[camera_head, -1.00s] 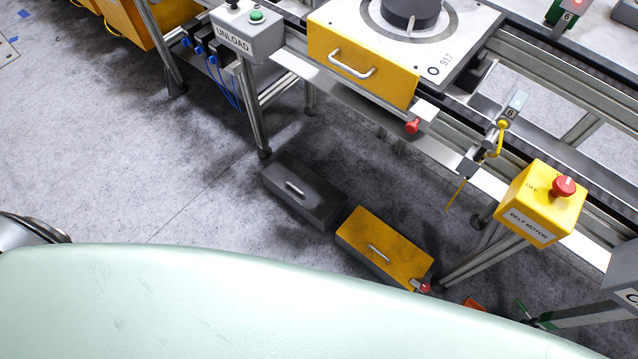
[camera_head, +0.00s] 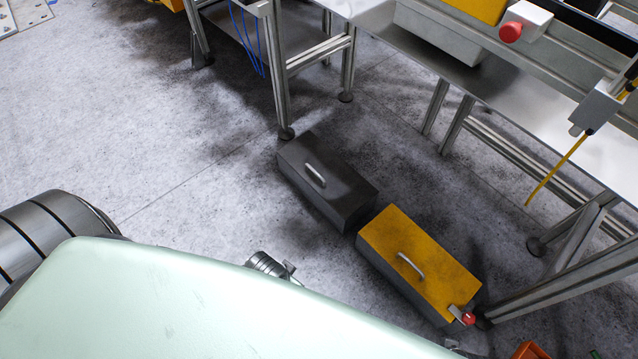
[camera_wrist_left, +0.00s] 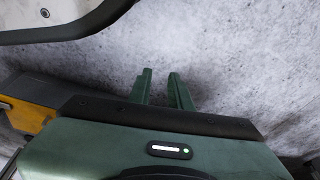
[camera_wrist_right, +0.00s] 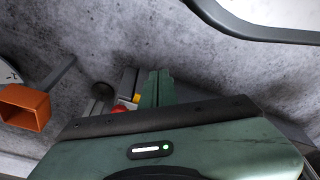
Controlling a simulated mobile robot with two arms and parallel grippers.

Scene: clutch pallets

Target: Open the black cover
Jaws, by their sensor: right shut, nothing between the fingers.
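The black cover (camera_head: 300,155) tops a dark box on the floor, with a grey bar handle (camera_head: 315,175); it looks closed. My left gripper (camera_wrist_left: 161,75) shows in the left wrist view with its two fingers apart, empty, over bare floor. My right gripper (camera_wrist_right: 158,76) shows in the right wrist view with its fingers together and nothing between them, near a red knob (camera_wrist_right: 118,108). Neither gripper's fingers can be made out in the head view, so their distance from the black cover is unclear.
A yellow-topped box (camera_head: 420,245) with a handle and red knob (camera_head: 467,318) stands beside the dark box. Metal table legs (camera_head: 280,70) rise behind it. An orange bin (camera_head: 530,350) lies at bottom right. The floor (camera_head: 150,130) to the left is clear.

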